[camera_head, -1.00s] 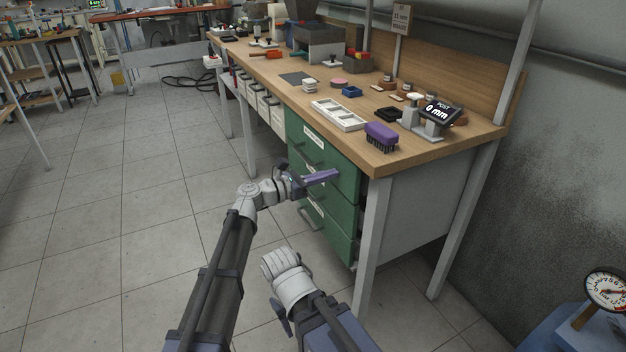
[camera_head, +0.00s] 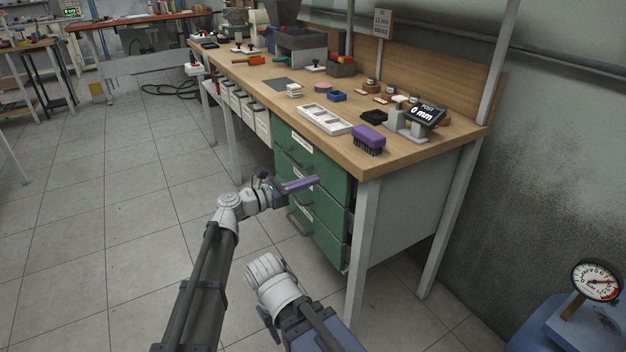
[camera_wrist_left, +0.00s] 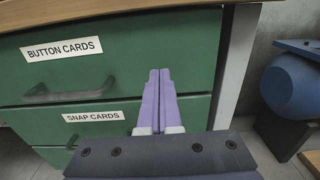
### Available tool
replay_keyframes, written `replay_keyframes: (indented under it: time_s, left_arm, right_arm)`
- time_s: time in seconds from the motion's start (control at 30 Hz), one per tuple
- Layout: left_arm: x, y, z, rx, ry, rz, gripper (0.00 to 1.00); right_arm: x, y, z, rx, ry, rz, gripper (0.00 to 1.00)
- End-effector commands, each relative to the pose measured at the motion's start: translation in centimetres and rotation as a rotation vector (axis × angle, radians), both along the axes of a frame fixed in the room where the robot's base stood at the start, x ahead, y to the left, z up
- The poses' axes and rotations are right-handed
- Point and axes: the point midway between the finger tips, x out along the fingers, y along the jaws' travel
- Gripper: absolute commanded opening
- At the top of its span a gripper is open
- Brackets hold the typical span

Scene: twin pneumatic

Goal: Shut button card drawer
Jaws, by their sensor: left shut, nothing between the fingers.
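The green drawer labelled BUTTON CARDS (camera_wrist_left: 140,60) is the top one in the left wrist view. It has a dark bar handle (camera_wrist_left: 70,93) at its lower left. In the head view it is the top green drawer front (camera_head: 325,165) under the bench's near end. I cannot tell exactly how far out it stands. My left gripper (camera_head: 316,180) is shut and empty, its purple fingers pointing at the right part of that front. In the left wrist view the fingertips (camera_wrist_left: 160,73) overlap the front, right of the handle; contact cannot be told. My right gripper's fingers do not show.
The SNAP CARDS drawer (camera_wrist_left: 50,128) lies directly below. A bench leg (camera_head: 358,255) stands right of the drawers. The wooden benchtop (camera_head: 400,155) carries a purple brush (camera_head: 369,139) and a white tray (camera_head: 325,119). A gauge (camera_head: 597,280) stands at lower right.

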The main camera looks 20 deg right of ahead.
Motion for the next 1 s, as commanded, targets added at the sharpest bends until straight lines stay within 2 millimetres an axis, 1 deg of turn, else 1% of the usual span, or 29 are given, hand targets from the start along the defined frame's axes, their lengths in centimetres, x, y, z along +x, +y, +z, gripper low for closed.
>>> replay_keyframes:
  time_s: [0.03,0.1,0.3,0.5,0.67,0.87,0.97,1.0]
  left_arm:
    - [-0.6,0.9,0.0,0.001,0.0,0.002,0.0]
    - [-1.0,2.5,0.0,0.001,-0.001,0.004,0.0]
    - [-2.0,6.4,-0.1,0.002,0.0,0.004,0.0]
    - [-2.7,9.1,-0.1,0.002,0.0,0.002,0.0]
    - [-2.9,10.1,-0.1,0.002,0.0,0.001,0.0]
    - [-3.1,10.3,-0.2,0.013,-0.008,-0.001,0.0]
    - [-4.1,10.6,-1.7,0.096,-0.077,-0.011,0.0]
    - [-4.8,10.9,-2.7,0.16,-0.131,-0.022,0.0]
  right_arm:
    - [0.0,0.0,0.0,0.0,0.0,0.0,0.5]
    - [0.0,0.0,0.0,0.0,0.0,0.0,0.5]
    - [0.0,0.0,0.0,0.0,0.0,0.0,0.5]
    - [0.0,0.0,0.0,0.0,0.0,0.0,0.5]
    - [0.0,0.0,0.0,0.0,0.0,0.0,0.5]
    - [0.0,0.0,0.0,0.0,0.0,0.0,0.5]
    - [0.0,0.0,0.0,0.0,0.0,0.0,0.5]
    - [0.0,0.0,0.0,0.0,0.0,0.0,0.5]
